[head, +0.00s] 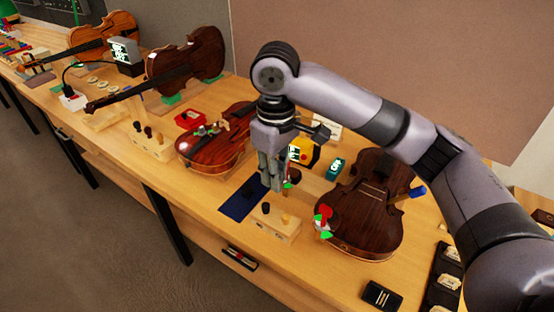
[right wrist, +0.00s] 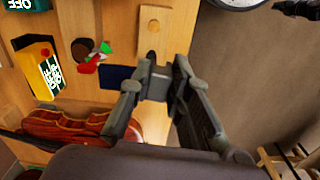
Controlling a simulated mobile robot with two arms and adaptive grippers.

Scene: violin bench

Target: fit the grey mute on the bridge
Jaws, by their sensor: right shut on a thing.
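My right gripper (head: 276,186) points down over the bench between the two nearer violins. In the right wrist view its fingers (right wrist: 163,78) are closed around a small grey piece (right wrist: 157,86), which looks like the mute; its shape is mostly hidden by the fingers. A red-brown violin (head: 205,152) lies left of the gripper, with small fittings on its top. Its bridge is too small to make out surely. A darker violin (head: 365,205) lies to the right. The gripper is apart from both violins. My left gripper is in neither view.
A peg block (head: 284,232) stands close below the gripper, beside a dark blue mat (head: 236,207). A yellow and black box (head: 309,153) and a green item (head: 335,168) stand behind. Red and green items (head: 323,221) are by the dark violin.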

